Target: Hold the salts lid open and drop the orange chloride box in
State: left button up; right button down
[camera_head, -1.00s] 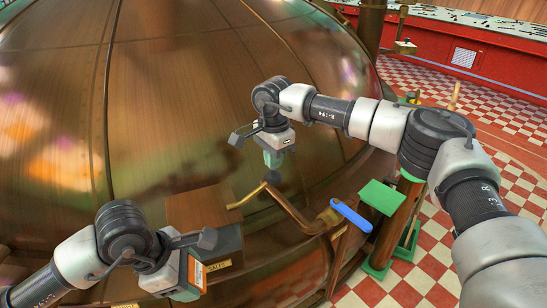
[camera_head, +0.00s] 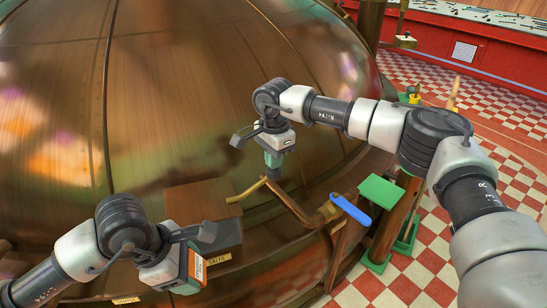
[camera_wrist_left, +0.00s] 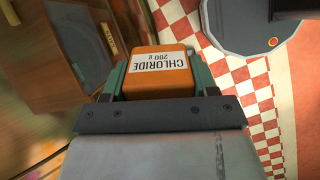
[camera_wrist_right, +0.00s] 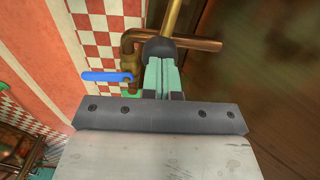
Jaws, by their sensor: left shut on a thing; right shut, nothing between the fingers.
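The orange chloride box (camera_wrist_left: 158,75) is between my left gripper's fingers (camera_wrist_left: 160,85), label visible. In the head view my left gripper (camera_head: 186,278) holds the box (camera_head: 196,266) beside the front left of the brown salts box (camera_head: 226,236), outside it. The salts box has a brown wooden lid panel (camera_head: 195,203) and a SALTS label (camera_head: 217,260). I cannot tell whether the lid is raised. My right gripper (camera_head: 272,158) is shut and empty above a bent brass bar. Its fingers (camera_wrist_right: 160,77) are close to a dark round knob (camera_wrist_right: 160,49); contact is unclear.
The large copper kettle (camera_head: 190,90) fills the left and back. A brass pipe with a blue handle (camera_head: 351,213) and a green-topped post (camera_head: 381,192) stand right of the salts box. Checkered floor (camera_head: 440,245) lies open at right.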

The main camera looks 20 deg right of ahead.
aim_at(279, 169)
jog(key=shift+d+f, duration=0.35)
jog(key=shift+f, duration=0.5)
jog(key=shift+d+f, duration=0.3)
jog(key=shift+f, duration=0.7)
jog(key=shift+d+f, duration=0.15)
jog(key=shift+f, duration=0.6)
jog(key=shift+d+f, duration=0.1)
jog(key=shift+f, duration=0.8)
jog(key=shift+a+f, duration=0.15)
jog(key=shift+f, duration=0.6)
jog(key=shift+a+f, duration=0.15)
jog(key=shift+f, duration=0.65)
pick_arm(q)
jog(key=shift+w+a+f, duration=0.1)
jog(key=shift+w, duration=4.65)
jog(key=shift+w+a+f, duration=0.1)
jog(key=shift+w, duration=4.65)
pick_arm(e)
jog(key=shift+a+f, duration=0.3)
jog(key=shift+f, duration=0.6)
